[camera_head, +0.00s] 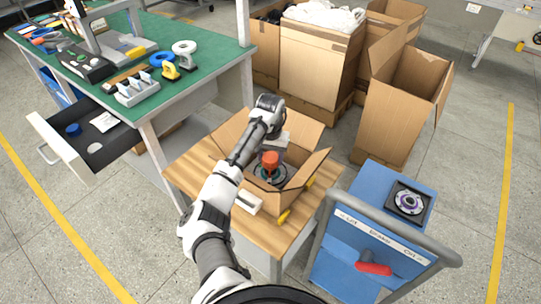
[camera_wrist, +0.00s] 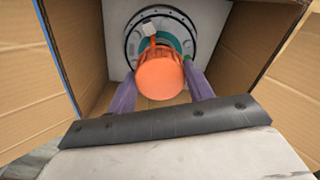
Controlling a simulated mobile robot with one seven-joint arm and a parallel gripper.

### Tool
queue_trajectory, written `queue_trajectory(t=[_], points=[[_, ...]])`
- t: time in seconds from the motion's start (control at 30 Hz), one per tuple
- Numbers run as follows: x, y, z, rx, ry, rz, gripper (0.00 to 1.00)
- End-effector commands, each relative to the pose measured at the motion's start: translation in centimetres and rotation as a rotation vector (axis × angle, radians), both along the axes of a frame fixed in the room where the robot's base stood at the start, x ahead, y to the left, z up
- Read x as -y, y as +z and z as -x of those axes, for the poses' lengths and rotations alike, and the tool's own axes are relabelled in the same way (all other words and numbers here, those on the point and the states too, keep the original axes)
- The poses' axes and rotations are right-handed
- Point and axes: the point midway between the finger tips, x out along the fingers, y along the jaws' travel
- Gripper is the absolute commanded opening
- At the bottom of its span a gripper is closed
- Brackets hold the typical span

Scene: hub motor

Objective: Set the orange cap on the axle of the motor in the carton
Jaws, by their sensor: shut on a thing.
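The orange cap (camera_wrist: 159,77) is held between the two purple fingers of my gripper (camera_wrist: 159,88) in the wrist view. The cap also shows in the head view (camera_head: 270,160), inside the open carton (camera_head: 291,203). The motor (camera_wrist: 128,45) is a round grey disc with a ring of bolts and a teal middle, lying in the carton. It shows in the head view as a dark and teal round (camera_head: 267,180) below the cap. The cap covers the motor's middle, so the axle is hidden. I cannot tell whether the cap touches the axle.
The carton's flaps stand open on a wooden table (camera_head: 190,166), with yellow-handled tools beside it. A blue cart (camera_head: 340,272) with a grey rail stands at the right. A green workbench (camera_head: 200,62) with an open drawer is at the left. Large cartons (camera_head: 405,95) stand behind.

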Motion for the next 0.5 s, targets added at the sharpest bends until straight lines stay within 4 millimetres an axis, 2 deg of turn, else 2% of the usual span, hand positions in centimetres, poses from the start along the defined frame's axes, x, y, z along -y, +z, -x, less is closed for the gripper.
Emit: queue_trajectory(t=[0.17,0.2,0.3,0.37,0.5], points=[[0.03,-0.23,0.02,0.000,0.000,0.001,0.30],[0.02,-0.28,0.01,0.000,0.000,0.001,0.53],[0.01,-0.23,-0.01,0.000,0.000,0.000,0.66],[0.01,-0.23,-0.01,0.000,0.000,0.000,0.73],[0.01,-0.21,-0.01,0.000,0.000,0.000,0.73]])
